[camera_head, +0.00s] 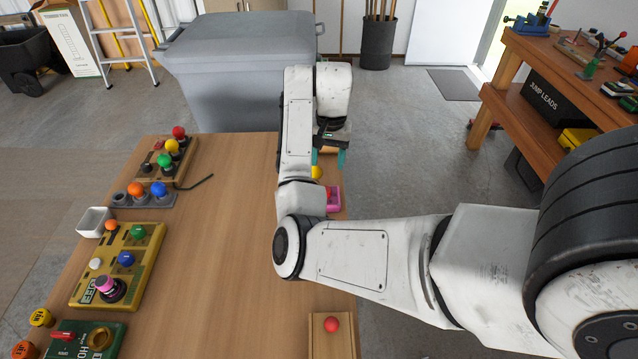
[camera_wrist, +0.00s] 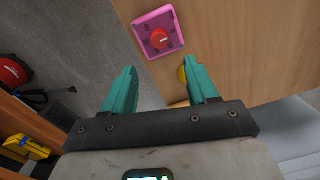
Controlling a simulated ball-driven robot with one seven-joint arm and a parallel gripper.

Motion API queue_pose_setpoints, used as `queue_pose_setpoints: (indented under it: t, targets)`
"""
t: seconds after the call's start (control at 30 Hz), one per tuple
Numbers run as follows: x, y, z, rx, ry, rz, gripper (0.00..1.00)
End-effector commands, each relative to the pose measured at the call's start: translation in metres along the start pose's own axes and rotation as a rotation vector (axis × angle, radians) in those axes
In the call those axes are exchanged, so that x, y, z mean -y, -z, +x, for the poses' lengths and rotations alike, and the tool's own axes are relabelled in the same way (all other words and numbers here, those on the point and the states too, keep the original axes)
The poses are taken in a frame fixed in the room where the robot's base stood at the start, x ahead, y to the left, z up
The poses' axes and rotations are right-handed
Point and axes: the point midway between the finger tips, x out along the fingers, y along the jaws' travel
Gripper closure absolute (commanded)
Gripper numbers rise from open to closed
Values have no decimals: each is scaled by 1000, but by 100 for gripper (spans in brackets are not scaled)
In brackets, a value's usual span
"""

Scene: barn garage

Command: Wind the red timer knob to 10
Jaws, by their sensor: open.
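The pink timer box (camera_wrist: 151,23) lies on the wooden table near its edge, and the red timer knob (camera_wrist: 160,39) sits at its middle with dark markings around it. The markings are too small to read. In the head view the pink timer (camera_head: 334,199) is partly hidden by my arm, and the knob does not show clearly. My gripper (camera_wrist: 160,85) is open, with its two teal fingers apart and nothing between them. It also shows in the head view (camera_head: 328,157), above the table's right edge and beyond the timer. The fingertips are apart from the knob.
A yellow ball-like knob (camera_wrist: 182,74) is close by one finger in the wrist view. The wooden table (camera_head: 225,240) is clear in its middle. Boards with coloured knobs (camera_head: 150,250) line its left side. A red ball (camera_head: 331,325) sits on a wooden block in front. A grey bin (camera_head: 235,60) stands behind.

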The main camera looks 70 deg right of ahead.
Motion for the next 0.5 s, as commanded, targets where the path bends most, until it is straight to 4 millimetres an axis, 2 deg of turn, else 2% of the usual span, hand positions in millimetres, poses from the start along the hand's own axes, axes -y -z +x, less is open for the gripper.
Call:
queue_pose_setpoints:
  t: [0.27, 0.5]
  targets:
    - [0, -1, 38, 5, -2, 0, 42]
    - [0, -1, 80, 4, -1, -2, 42]
